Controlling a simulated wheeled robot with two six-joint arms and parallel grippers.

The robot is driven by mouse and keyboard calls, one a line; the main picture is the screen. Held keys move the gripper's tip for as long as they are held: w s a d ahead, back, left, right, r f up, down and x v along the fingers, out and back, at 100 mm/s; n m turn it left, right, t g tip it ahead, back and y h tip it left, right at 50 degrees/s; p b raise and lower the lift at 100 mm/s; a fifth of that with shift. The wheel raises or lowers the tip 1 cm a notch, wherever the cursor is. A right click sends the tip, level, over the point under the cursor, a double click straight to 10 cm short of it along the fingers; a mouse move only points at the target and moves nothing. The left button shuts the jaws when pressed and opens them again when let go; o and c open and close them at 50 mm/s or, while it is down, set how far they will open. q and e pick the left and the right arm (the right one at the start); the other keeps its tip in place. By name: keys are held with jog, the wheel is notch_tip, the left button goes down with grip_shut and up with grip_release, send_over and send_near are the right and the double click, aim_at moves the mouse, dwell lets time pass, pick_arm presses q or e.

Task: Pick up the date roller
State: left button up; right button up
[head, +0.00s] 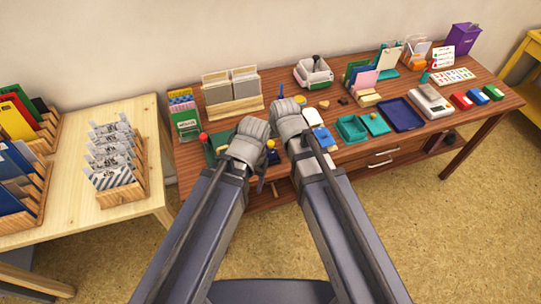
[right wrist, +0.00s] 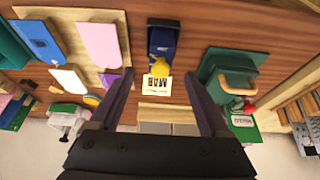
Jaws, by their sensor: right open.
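What looks like the date roller (right wrist: 161,37) is a dark blue body with a yellow part, seen in the right wrist view between and beyond my fingertips. In the head view a small yellow and blue piece (head: 271,144) shows between my two hands and is likely the same thing. My right gripper (right wrist: 158,76) is open, with nothing between its fingers. A pale card with black letters (right wrist: 156,86) lies by the yellow part. My left gripper (head: 250,137) is over the table's left part; its fingertips are hidden, so its opening cannot be told.
In the head view, a dark blue tray (head: 402,114), teal pads (head: 351,129) and a scale (head: 431,103) fill the table's right side.

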aim_at(271, 147)
jog(key=shift+s+b+x, duration=0.15)
jog(key=shift+b+x, duration=1.35)
jog(key=shift+x, duration=0.25)
jog(key=shift+s+b+x, duration=0.2)
jog(key=shift+b+x, duration=1.3)
jog(key=shift+x, duration=0.25)
grip_shut()
